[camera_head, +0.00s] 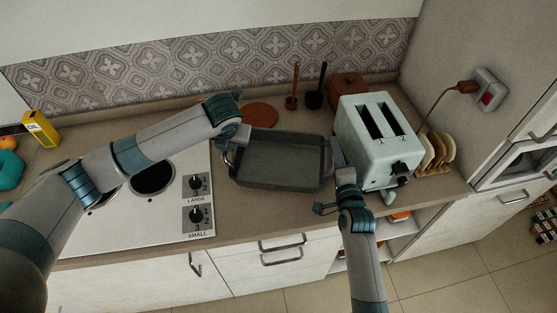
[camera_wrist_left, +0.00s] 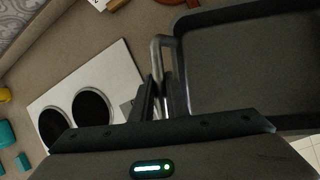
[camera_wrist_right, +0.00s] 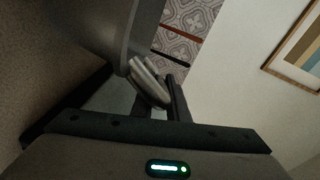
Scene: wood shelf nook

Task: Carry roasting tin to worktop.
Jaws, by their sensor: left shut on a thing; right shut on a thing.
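The dark grey roasting tin (camera_head: 277,163) is at the worktop (camera_head: 240,222), between the hob and the toaster. It looks empty, with a metal handle at each end. My left gripper (camera_head: 229,150) is shut on its left handle; that handle (camera_wrist_left: 157,62) shows between the fingers in the left wrist view. My right gripper (camera_head: 338,172) is at the tin's right end, next to the toaster. In the right wrist view its fingers are shut on a pale metal handle (camera_wrist_right: 150,84). I cannot tell whether the tin's base touches the worktop.
A pale green toaster (camera_head: 377,140) stands close on the right, with a toast rack (camera_head: 437,152) beyond it. The hob (camera_head: 170,190) lies to the left. A round terracotta trivet (camera_head: 260,115) and utensils (camera_head: 293,88) are behind. A yellow oil box (camera_head: 42,128) stands far left.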

